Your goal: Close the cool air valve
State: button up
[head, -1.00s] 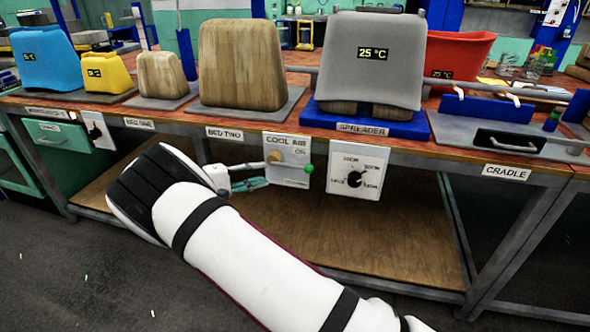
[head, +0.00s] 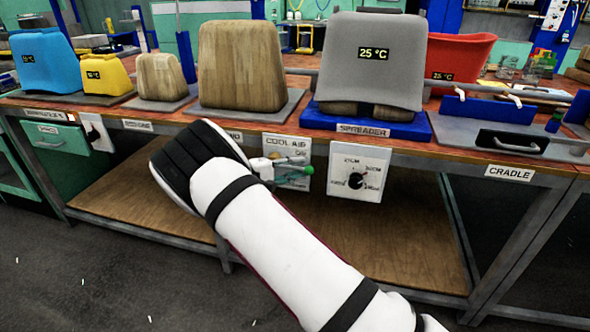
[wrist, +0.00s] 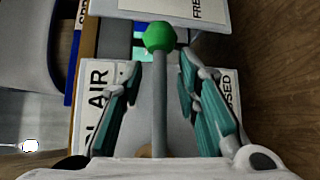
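The cool air valve is a white panel (head: 270,146) under the bench front, labelled "COOL AIR", with a lever ending in a green ball (head: 309,170). The lever points right in the head view. In the wrist view its grey rod (wrist: 160,105) runs up the middle to the green ball (wrist: 160,37). My gripper (head: 294,169) is in front of the panel. Its teal fingers are open on both sides of the rod in the wrist view (wrist: 158,75), with gaps visible on each side. "CLOSED" lettering shows partly behind the right finger. My arm hides the panel's left side.
A dial panel (head: 339,187) hangs just right of the valve. The bench edge with the spreader (head: 378,132) is above. A wooden lower shelf (head: 400,240) lies below. Pads and a red tub (head: 455,60) stand on the bench.

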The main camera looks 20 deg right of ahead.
grip_shut()
jog(key=shift+r, duration=0.1)
